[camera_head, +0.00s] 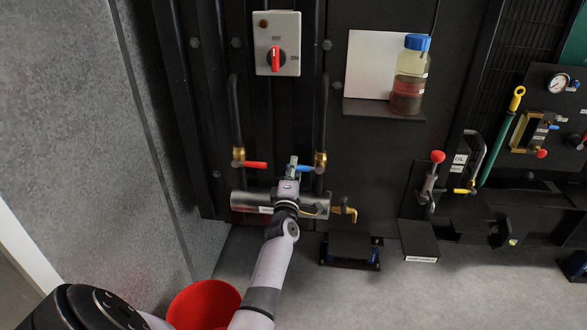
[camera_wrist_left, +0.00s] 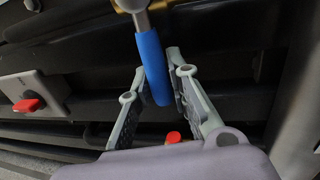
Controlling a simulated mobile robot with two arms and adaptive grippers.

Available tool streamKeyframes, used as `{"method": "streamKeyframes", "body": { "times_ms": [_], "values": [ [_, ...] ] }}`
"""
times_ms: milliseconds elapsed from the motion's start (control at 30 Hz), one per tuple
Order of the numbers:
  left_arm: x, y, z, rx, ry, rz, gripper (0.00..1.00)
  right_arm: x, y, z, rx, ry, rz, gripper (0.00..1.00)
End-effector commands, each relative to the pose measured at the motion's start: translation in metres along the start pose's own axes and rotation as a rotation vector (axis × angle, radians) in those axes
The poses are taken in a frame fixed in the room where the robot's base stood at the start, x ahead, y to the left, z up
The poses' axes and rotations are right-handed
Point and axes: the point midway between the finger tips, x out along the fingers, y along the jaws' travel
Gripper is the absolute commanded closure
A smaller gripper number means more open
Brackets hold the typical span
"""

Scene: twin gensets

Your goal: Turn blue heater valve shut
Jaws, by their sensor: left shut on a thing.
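The blue heater valve handle (camera_head: 302,168) reaches left from a brass valve body (camera_head: 320,158) at the foot of the right black hose, and lies about level. My left gripper (camera_head: 292,168) comes up from below and is shut on the handle near its free end. In the left wrist view the blue lever (camera_wrist_left: 151,62) runs between the two fingers of my left gripper (camera_wrist_left: 158,70). The fingers partly cover the handle in the head view. My right gripper is in neither view.
A red-handled valve (camera_head: 254,165) sits close on the left, above the silver heater cylinder (camera_head: 246,201). A switch box (camera_head: 277,45) is above. A shelf holds a blue-capped jar (camera_head: 409,75) on the right. A red bucket (camera_head: 204,303) stands on the floor beside my arm.

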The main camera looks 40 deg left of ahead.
Motion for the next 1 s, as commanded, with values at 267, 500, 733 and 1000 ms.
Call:
{"method": "streamKeyframes", "body": {
  "times_ms": [267, 500, 733, 1000],
  "values": [
    [-0.0013, -0.0031, 0.0006, -0.007, 0.000, -0.006, 1.00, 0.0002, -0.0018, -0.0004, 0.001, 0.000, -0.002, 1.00],
    [-0.0010, -0.0024, 0.0004, -0.004, 0.000, -0.004, 0.67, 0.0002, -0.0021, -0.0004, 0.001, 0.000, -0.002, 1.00],
    [-0.0005, -0.0012, 0.0002, -0.003, 0.000, -0.002, 0.61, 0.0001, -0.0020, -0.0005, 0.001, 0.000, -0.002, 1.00],
    [-0.0100, -0.0018, 0.0008, -0.003, 0.000, -0.003, 0.61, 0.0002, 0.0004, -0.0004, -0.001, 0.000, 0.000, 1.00]
  ]
}}
